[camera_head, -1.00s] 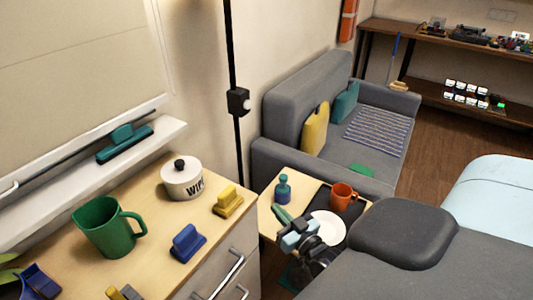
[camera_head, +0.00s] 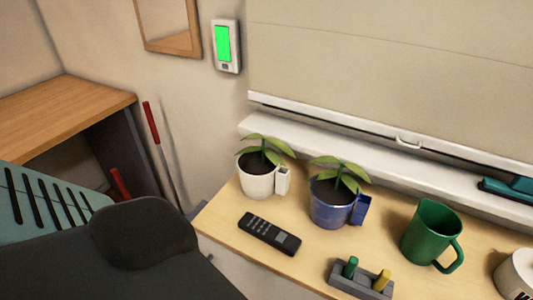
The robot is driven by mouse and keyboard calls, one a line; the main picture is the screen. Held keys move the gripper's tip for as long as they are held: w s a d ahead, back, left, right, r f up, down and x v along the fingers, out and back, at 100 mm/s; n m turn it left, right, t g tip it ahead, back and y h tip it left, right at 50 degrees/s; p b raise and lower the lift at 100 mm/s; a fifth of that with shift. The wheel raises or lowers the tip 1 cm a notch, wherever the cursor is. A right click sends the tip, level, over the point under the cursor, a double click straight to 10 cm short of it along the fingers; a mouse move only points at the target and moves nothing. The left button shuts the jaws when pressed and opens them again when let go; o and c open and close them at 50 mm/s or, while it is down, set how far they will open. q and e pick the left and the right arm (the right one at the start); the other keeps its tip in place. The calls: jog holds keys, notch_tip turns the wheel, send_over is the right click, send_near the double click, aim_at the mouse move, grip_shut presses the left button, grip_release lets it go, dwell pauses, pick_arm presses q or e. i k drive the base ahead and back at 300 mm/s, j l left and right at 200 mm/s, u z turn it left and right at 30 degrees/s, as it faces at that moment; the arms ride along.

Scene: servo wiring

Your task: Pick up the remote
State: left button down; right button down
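A black remote (camera_head: 269,234) with small buttons lies flat on the light wooden cabinet top (camera_head: 225,222), near its front left edge. It sits in front of a white pot with a plant (camera_head: 258,180) and left of a blue pot with a plant (camera_head: 331,203). Nothing covers it. Neither of my grippers shows in the head view now. A dark rounded part of my own body fills the lower left, apart from the remote.
A grey holder with a green and a yellow peg (camera_head: 360,281) stands right of the remote. A green mug (camera_head: 432,233) and a white canister (camera_head: 517,275) are further right. A wooden desk (camera_head: 65,112) is at the far left. Bare cabinet top surrounds the remote.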

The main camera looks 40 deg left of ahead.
aim_at(288, 243)
jog(key=l+u, duration=0.1)
jog(key=u, duration=0.4)
jog(key=i+l+u, duration=0.1)
jog(key=u, duration=0.4)
jog(key=l+u, duration=0.15)
jog(key=u, duration=0.35)
jog(key=k+l+z, duration=0.15)
jog(key=k, duration=0.2)
jog(key=k+l+z, duration=0.2)
jog(key=k, duration=0.15)
